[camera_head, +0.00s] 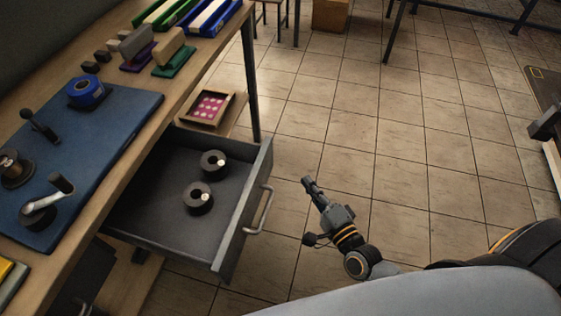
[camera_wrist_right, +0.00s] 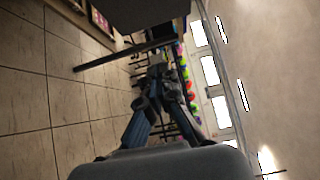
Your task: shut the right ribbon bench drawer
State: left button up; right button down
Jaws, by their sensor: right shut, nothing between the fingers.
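The grey drawer (camera_head: 165,213) stands pulled out from under the wooden bench (camera_head: 190,75) in the head view. Two dark round spools lie inside it, a far one (camera_head: 214,163) and a near one (camera_head: 198,198). Its metal handle (camera_head: 260,211) is on the front panel, facing right. My right gripper (camera_head: 309,184) is shut and empty, to the right of the handle and apart from it, over the floor. In the right wrist view, the gripper (camera_wrist_right: 158,88) shows with nothing held. My left gripper is not in view.
A blue mat (camera_head: 100,130) on the bench holds a blue tape roll (camera_head: 86,92) and tools. A small tray with pink pieces (camera_head: 209,107) sits low behind the drawer. A bench leg (camera_head: 250,85) stands beyond it.

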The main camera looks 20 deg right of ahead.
jog(key=w+a+p, duration=0.1)
jog(key=w+a, duration=0.3)
jog(key=w, duration=0.5)
jog(key=shift+a, duration=0.35)
jog(key=shift+w+a, duration=0.1)
jog(key=shift+w, duration=0.05)
